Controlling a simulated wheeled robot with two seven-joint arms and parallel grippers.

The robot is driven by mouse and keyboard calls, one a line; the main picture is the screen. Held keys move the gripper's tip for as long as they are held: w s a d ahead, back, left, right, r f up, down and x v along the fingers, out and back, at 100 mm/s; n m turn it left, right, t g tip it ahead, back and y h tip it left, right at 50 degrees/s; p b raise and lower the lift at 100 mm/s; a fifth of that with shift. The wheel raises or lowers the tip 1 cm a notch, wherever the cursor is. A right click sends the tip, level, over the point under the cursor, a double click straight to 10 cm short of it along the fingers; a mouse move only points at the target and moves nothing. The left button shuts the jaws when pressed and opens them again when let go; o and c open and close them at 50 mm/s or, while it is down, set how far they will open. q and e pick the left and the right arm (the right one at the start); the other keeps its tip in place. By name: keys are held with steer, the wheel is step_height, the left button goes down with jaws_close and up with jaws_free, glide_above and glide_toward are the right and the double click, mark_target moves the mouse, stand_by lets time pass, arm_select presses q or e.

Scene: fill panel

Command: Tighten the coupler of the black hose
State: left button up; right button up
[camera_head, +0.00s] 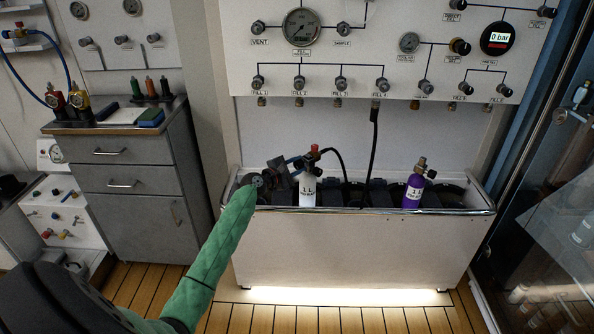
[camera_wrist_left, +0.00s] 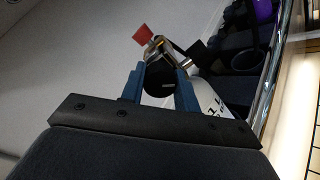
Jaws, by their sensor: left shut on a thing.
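My left gripper (camera_head: 293,163) reaches over the trough from the left, at the valve of the white cylinder (camera_head: 307,190). In the left wrist view its two blue fingers (camera_wrist_left: 161,90) are closed on a round black piece (camera_wrist_left: 160,82), which looks like the coupler at that valve. The black hose (camera_head: 374,142) hangs from the panel below FILL 4 into the trough, and a black loop (camera_head: 338,158) rises to the white cylinder's valve. A red knob (camera_wrist_left: 143,35) tops the valve. The gripper partly hides the coupler in the head view; I cannot tell how tight it is.
A purple cylinder (camera_head: 413,189) stands farther right in the trough (camera_head: 350,240), with empty dark holders between. The gauge panel (camera_head: 390,60) is above. A grey drawer cabinet (camera_head: 135,185) stands left, a glass-fronted cabinet (camera_head: 550,190) right.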

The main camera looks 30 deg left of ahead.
arm_select(q)
steer(key=m+b, duration=0.2)
steer(key=m, duration=0.2)
steer(key=shift+f+m+b, duration=0.15)
steer(key=shift+m+b, duration=0.15)
steer(key=shift+b, duration=0.1)
steer(key=m+b, duration=0.3)
steer(key=m, duration=0.2)
steer(key=shift+y, duration=0.3)
steer(key=m+b, duration=0.2)
steer(key=m, duration=0.3)
steer(key=shift+m, duration=2)
steer(key=m+p, duration=0.1)
steer(key=m, duration=0.3)
steer(key=shift+r+t, duration=0.2)
steer(key=shift+t, duration=0.1)
steer(key=shift+f+m+p, duration=0.1)
steer(key=shift+m+p, duration=0.45)
steer(key=shift+m, duration=0.95)
arm_select(e)
step_height(320, 180, down, 14)
steer(key=s+t, duration=0.1)
steer(key=shift+s+d, duration=0.15)
steer(key=shift+f, duration=0.1)
